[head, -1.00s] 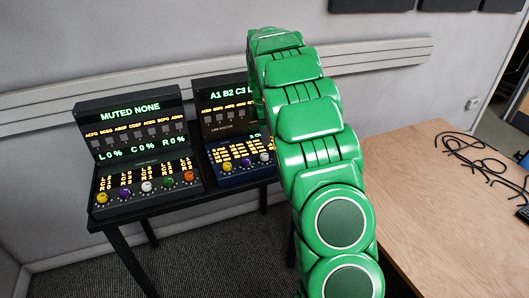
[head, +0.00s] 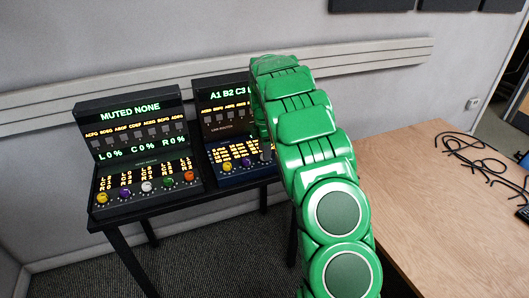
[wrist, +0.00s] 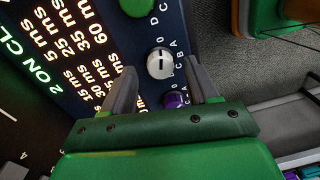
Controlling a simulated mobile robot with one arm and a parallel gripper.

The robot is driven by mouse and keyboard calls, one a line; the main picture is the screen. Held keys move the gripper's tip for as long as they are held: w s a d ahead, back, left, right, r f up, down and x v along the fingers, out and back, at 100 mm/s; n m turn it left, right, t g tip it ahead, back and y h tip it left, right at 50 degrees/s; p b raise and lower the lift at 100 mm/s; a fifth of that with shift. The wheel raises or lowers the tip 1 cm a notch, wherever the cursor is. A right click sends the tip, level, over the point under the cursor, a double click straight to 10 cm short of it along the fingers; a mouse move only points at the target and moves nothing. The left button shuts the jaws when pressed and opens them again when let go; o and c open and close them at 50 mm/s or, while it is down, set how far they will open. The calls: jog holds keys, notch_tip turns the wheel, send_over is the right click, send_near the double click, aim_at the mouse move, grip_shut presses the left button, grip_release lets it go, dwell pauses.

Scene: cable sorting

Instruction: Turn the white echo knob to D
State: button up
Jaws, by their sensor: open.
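The white knob (wrist: 160,63) is on a dark blue panel in the wrist view, with a dark pointer line on its top. Letters D, C, B, A run along its right side; I cannot tell which one the line points to. My gripper (wrist: 161,68) is open, with one finger on each side of the knob in the picture. I see no clear contact. In the head view, the right-hand console (head: 228,142) is partly covered by my arm, which hides most of the gripper and the right part of the knob row.
A purple knob (wrist: 175,98) sits close to the right finger, and a green knob (wrist: 137,6) lies beyond the white one. The left-hand console (head: 140,158) has its own row of coloured knobs. A wooden table (head: 420,200) with black cables (head: 475,160) is at the right.

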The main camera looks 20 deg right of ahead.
jog(key=shift+s+f, duration=0.1)
jog(key=shift+f, duration=0.6)
jog(key=c, duration=1)
jog(key=shift+c, duration=0.2)
